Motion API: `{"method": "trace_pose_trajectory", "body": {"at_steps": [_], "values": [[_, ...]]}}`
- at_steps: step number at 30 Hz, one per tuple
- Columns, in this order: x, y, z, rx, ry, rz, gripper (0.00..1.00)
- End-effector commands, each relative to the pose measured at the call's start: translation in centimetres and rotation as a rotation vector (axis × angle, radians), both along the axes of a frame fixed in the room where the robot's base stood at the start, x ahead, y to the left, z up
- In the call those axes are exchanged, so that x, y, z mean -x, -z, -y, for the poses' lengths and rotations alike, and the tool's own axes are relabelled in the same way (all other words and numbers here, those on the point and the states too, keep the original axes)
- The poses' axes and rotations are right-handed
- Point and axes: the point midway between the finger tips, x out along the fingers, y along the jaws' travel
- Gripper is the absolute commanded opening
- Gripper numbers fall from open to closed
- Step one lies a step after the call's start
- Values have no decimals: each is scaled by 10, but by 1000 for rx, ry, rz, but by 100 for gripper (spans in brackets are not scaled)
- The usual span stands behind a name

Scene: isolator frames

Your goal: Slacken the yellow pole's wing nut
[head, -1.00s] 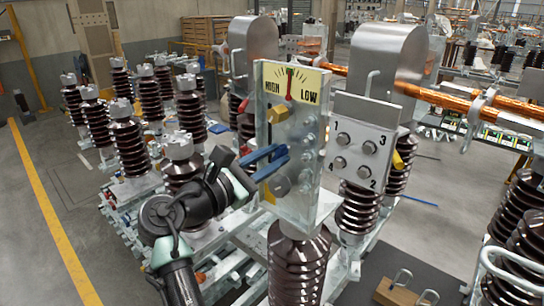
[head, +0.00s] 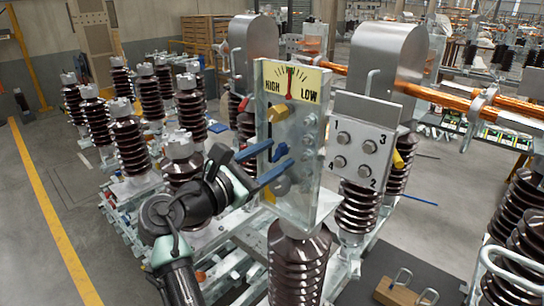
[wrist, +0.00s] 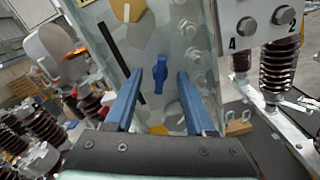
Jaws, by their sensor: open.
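I cannot tell which part is the yellow pole.
A numbered plate (head: 360,142) with several bolts stands right of the panel. A grey disc (head: 281,186) lies below the wing nut, close to the lower finger. Brown ribbed insulators (head: 125,145) stand at left. Copper bars (head: 440,98) run at right.

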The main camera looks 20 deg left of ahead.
Motion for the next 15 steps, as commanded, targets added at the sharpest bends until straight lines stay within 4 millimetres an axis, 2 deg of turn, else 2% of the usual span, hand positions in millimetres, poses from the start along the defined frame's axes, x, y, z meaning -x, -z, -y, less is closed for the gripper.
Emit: {"method": "trace_pose_trajectory", "body": {"at_steps": [4,7,15], "values": [[3,0,-1,0,-1,2,55],[12,3,-6,-1,-4,2,55],[65,5,-25,-3,-6,4,55]]}}
